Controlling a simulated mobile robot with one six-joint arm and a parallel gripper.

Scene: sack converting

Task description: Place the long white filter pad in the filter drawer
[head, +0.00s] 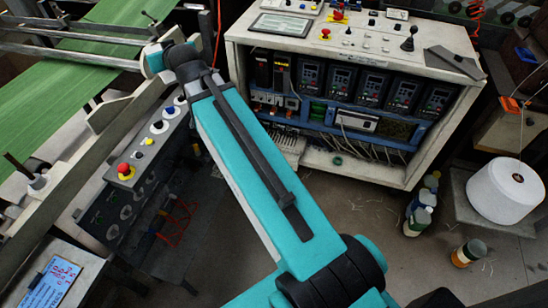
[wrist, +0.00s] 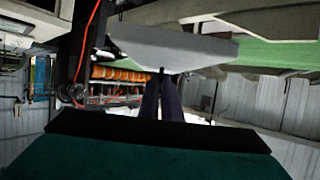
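The long white filter pad (wrist: 170,45) shows in the wrist view as a pale grey-white slab, lying crosswise and slightly tilted at the tips of my gripper (wrist: 162,75). The two dark fingers are close together and meet the slab's lower edge near its middle, so the gripper looks shut on it. The exact contact is hard to make out. In the head view my teal arm reaches to the upper left; the gripper and pad are hidden there. I cannot make out the filter drawer for certain in either view.
A control cabinet (head: 408,168) with an open front full of drives stands at the upper right. A dark grey pad (head: 455,62) lies on its top. A button console (head: 120,195) and green web (head: 75,75) are at left. Bottles (head: 418,220) and a thread cone (head: 505,190) stand at right.

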